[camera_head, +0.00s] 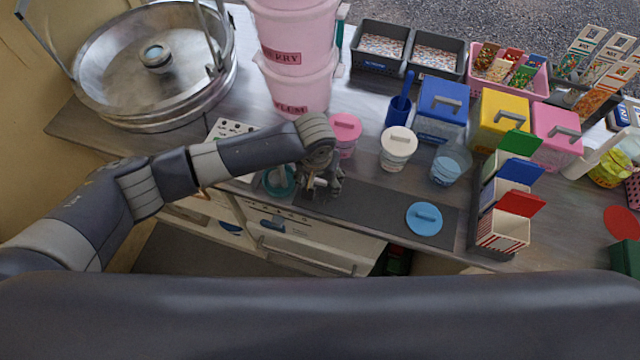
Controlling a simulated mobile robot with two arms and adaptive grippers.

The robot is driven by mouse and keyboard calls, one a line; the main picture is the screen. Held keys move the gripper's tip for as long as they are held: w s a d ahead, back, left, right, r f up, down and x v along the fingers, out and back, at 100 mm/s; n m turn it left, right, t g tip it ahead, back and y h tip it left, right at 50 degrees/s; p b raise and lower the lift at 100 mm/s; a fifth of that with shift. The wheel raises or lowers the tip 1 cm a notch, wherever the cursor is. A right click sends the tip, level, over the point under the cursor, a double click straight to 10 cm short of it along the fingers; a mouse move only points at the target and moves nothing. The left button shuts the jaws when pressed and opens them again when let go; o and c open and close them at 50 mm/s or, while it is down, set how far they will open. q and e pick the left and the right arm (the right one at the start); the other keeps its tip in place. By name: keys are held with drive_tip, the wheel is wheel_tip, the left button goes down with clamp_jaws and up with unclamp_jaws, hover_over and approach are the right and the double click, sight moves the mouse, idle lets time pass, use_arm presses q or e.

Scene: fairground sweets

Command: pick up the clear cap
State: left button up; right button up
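My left gripper (321,187) points down over the left part of the dark mat (375,212). Its wrist hides most of the fingers, and a small pale patch shows between them; I cannot tell whether it holds anything. I cannot make out a clear cap; it may be hidden under the gripper. A round blue lid with a handle (424,219) lies flat on the mat, to the right of the gripper and apart from it. A teal ring-shaped item (279,181) is just left of the gripper. My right gripper is not in view.
Striped boxes (503,230) edge the mat's right. Pink buckets (298,85) and a large metal pan (150,60) stand behind left. The mat's middle is clear.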

use_arm(q)
drive_tip(key=shift+s, duration=0.1)
drive_tip(key=c, duration=0.7)
drive_tip(key=shift+s+a, duration=0.1)
drive_tip(key=shift+c, duration=0.8)
drive_tip(key=shift+s, duration=0.1)
